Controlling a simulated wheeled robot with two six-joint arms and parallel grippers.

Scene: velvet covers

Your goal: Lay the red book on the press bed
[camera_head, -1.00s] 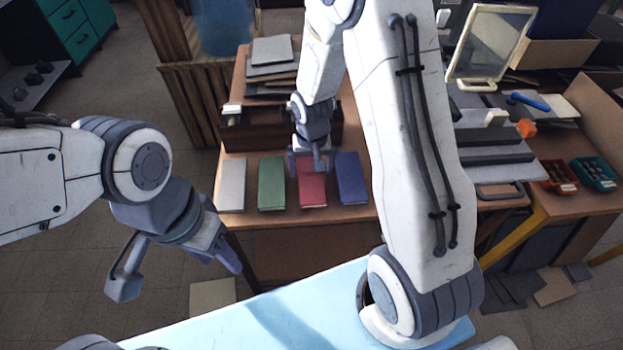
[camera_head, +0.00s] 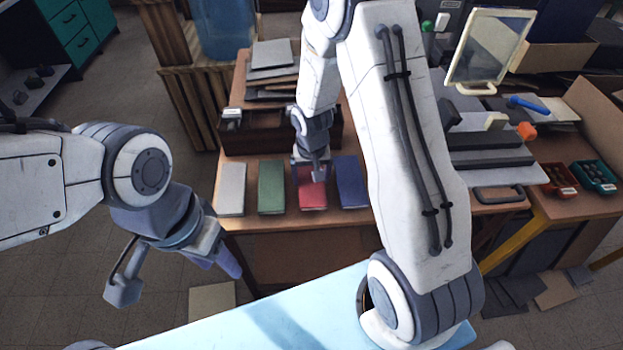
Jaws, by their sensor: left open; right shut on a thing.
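The red book (camera_head: 313,198) lies in a row of books on the brown table, between the green book (camera_head: 271,188) and the blue book (camera_head: 352,182). My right gripper (camera_head: 311,176) points down over its far end and is shut on it; the book's far end is partly hidden. I cannot see a gap between book and table. My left gripper (camera_head: 176,272) is open and empty at the left, apart from the table. A grey flat bed with dark bars (camera_head: 490,177), which looks like the press bed, is at the right, partly behind my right arm.
A grey book (camera_head: 231,189) ends the row at the left. A wooden tray (camera_head: 262,138) and a pile of boards (camera_head: 270,72) are behind. A framed panel (camera_head: 488,48), a blue-handled tool (camera_head: 528,103), an orange piece (camera_head: 526,131) and small bins (camera_head: 595,176) are at the right.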

